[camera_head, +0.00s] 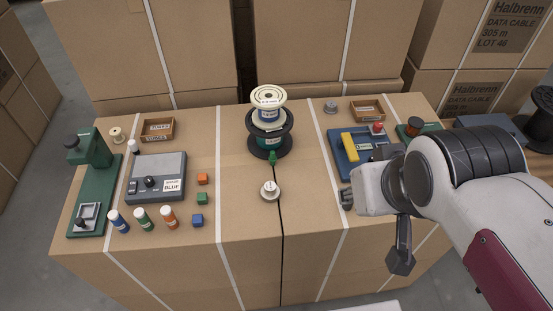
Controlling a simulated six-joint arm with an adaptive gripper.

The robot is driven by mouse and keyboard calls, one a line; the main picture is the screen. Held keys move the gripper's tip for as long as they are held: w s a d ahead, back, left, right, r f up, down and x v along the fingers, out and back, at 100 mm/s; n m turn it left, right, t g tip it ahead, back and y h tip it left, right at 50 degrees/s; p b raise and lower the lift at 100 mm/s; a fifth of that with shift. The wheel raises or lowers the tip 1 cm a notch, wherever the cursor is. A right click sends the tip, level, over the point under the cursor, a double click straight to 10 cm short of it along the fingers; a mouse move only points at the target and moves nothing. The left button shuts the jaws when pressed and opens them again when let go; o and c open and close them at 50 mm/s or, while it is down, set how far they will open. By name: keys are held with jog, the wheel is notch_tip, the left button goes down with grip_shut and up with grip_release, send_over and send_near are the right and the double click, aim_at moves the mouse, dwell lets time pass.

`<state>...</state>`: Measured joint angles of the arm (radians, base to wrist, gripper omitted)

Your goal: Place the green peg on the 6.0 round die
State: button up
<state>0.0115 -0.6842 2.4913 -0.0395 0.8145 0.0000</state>
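A small green peg (272,157) stands at the front foot of the stacked spools, near the middle of the carton top. A small pale round die (270,189) lies in front of it, close to the black cord; its marking is too small to read. I cannot tell whether this is the 6.0 die. The peg and this die are apart. My gripper (346,198) is at the left end of my white wrist, to the right of the die and clear of both. Its fingers are small and partly hidden, so their opening is unclear.
A tall spool stack (268,125) stands behind the peg. A blue tray (350,168) with a yellow block lies beside my wrist. A grey box (156,178), small cubes and several bottles stand left. A grey piece (330,106) is at the back. Front centre is clear.

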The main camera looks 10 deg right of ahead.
jog(key=w+d+f+n+t, duration=0.2)
jog(key=w+f, duration=0.2)
jog(key=w, duration=0.8)
jog(key=w+d+f+n+t, duration=0.15)
jog(key=w+f, duration=0.25)
jog(key=w, duration=0.8)
jog(key=n+t+y, duration=0.1)
jog(key=n+y, duration=0.3)
jog(key=y, duration=0.4)
send_near(274, 155)
jog(key=w+f, duration=0.2)
jog(key=shift+w+a, duration=0.1)
jog(key=shift+w, duration=0.2)
jog(key=shift+s+a+f+y, duration=0.2)
jog(key=shift+s+a+y, duration=0.05)
jog(key=shift+a+y, duration=0.15)
jog(key=shift+x, duration=1.3)
jog(key=shift+w, duration=0.15)
jog(key=shift+r+x, duration=0.15)
jog(key=shift+x, duration=1.1)
jog(key=shift+r+x, duration=0.15)
jog(key=shift+x, duration=1.05)
